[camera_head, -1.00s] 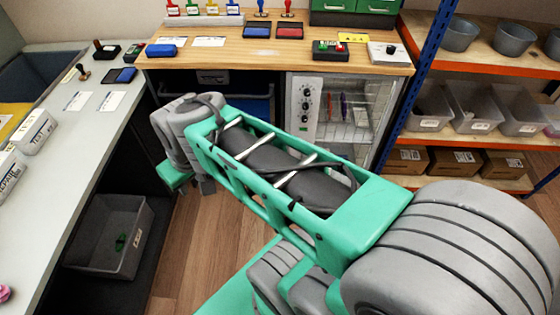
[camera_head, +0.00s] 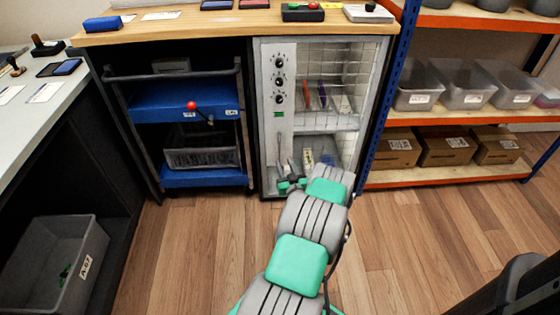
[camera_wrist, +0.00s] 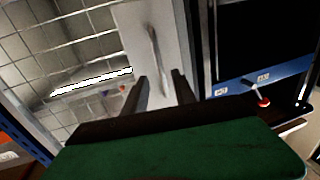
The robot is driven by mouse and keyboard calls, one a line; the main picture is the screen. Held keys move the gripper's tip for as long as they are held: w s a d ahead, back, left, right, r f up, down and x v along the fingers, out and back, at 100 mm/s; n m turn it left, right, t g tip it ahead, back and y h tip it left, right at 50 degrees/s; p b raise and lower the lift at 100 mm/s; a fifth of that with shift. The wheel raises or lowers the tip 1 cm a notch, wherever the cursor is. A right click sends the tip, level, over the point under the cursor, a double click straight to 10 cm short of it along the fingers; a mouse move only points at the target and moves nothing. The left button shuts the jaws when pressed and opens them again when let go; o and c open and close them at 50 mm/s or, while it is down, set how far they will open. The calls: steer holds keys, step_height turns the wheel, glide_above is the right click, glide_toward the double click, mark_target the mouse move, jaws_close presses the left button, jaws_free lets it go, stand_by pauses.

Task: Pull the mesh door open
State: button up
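The mesh door (camera_head: 328,75) is on the front of a white cabinet under the wooden counter and looks shut. Its wire grid also shows at left in the wrist view (camera_wrist: 60,45). A slim upright handle (camera_head: 281,147) is on the white panel with knobs, left of the mesh. In the wrist view the handle (camera_wrist: 154,50) lies ahead of and between the fingertips. My gripper (camera_wrist: 160,85) is open and empty, its two dark fingers apart. In the head view my gripper (camera_head: 288,178) is low in front of the panel; whether it touches the handle cannot be told.
A dark-framed cart with blue shelves (camera_head: 185,100) and a red-knobbed lever (camera_head: 192,106) stands left of the cabinet. A shelf rack with a blue post (camera_head: 392,95) and cardboard boxes (camera_head: 447,147) stands right. The wooden floor (camera_head: 390,235) in front is clear.

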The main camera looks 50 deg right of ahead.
mark_target(280, 153)
steer(key=b+x, duration=0.1)
steer(key=x, duration=0.6)
steer(key=shift+w+d+r, duration=0.15)
steer(key=shift+w+d, duration=0.05)
steer(key=shift+w, duration=0.05)
steer(key=shift+c, duration=0.2)
jaws_close()
stand_by(0.8)
